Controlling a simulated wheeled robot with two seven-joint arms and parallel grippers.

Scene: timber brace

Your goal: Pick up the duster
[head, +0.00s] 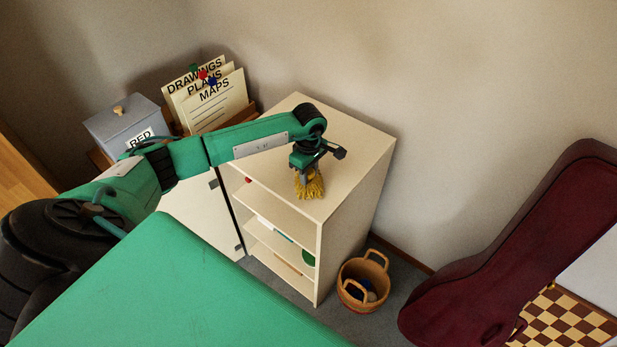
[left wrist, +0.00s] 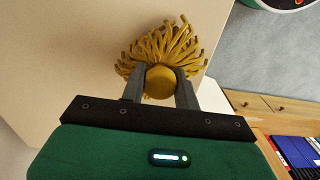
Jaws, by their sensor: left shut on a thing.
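The duster (head: 309,186) has a mop of yellow strands and is at the front part of the shelf unit's top in the head view. In the left wrist view the duster (left wrist: 160,55) fans its strands out beyond the fingers, and its round yellow end sits between them. My left gripper (head: 304,167) is shut on the duster; its two grey fingers (left wrist: 158,88) press on either side of the round end. I cannot tell whether the strands touch the shelf top. My right gripper is not in view.
The cream shelf unit (head: 352,150) has open shelves and a bare top around the duster. A blue-grey box (head: 120,125) and card folders (head: 207,98) stand at the left. A wicker basket (head: 364,284) and a dark red instrument case (head: 500,240) are at the right.

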